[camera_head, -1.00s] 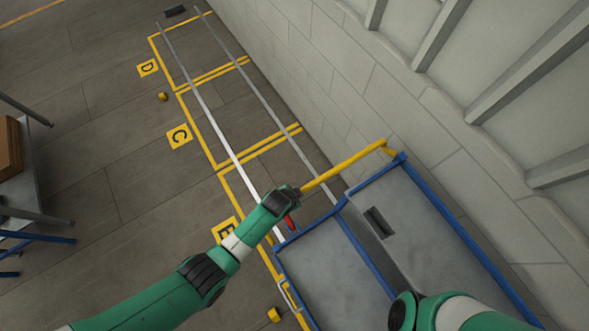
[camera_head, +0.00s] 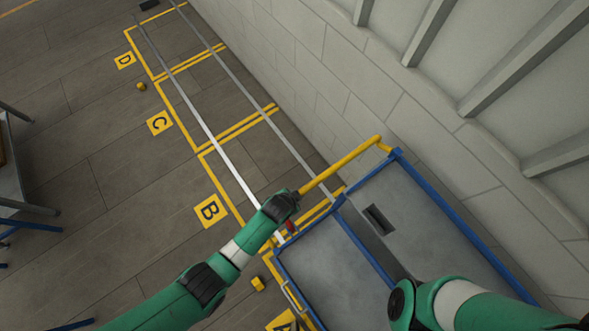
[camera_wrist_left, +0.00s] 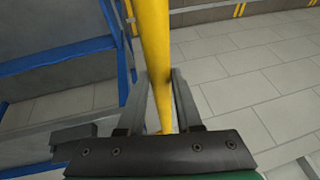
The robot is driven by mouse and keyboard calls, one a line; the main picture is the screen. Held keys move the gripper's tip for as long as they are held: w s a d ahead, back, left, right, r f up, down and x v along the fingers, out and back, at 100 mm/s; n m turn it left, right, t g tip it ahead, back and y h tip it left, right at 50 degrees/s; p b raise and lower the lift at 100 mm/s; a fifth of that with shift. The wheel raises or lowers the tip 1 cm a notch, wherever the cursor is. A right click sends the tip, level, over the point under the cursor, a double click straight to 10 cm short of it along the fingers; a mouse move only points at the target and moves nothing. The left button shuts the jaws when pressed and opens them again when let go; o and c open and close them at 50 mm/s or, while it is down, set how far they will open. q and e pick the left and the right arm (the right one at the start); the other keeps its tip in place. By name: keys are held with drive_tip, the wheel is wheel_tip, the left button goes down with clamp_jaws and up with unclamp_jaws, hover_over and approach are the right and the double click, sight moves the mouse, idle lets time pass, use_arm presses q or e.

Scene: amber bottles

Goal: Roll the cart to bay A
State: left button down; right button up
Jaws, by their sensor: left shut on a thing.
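The cart (camera_head: 330,262) has a grey deck, a blue frame and a yellow push handle (camera_head: 338,166). It stands over the rails at the lower middle of the head view. My left gripper (camera_head: 297,196) is shut on the near end of the handle; the left wrist view shows the yellow bar (camera_wrist_left: 153,50) between its fingers. A yellow floor plate, apparently marked A (camera_head: 283,322), is cut off at the bottom edge beside the cart. My right arm comes in over the cart at lower right; its gripper is not visible.
Two metal rails (camera_head: 205,125) run up through yellow-outlined bays. Plates B (camera_head: 211,210), C (camera_head: 160,123) and D (camera_head: 125,61) lie left of them. Small yellow blocks (camera_head: 257,284) sit on the floor nearby. A block wall (camera_head: 340,80) runs along the right. A table (camera_head: 30,185) stands far left.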

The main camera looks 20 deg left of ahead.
idle(0.3)
use_arm(q)
drive_tip(key=c, duration=0.6)
unclamp_jaws()
drive_tip(key=shift+c, duration=0.2)
drive_tip(key=shift+o, duration=0.2)
drive_tip(key=shift+r, duration=0.15)
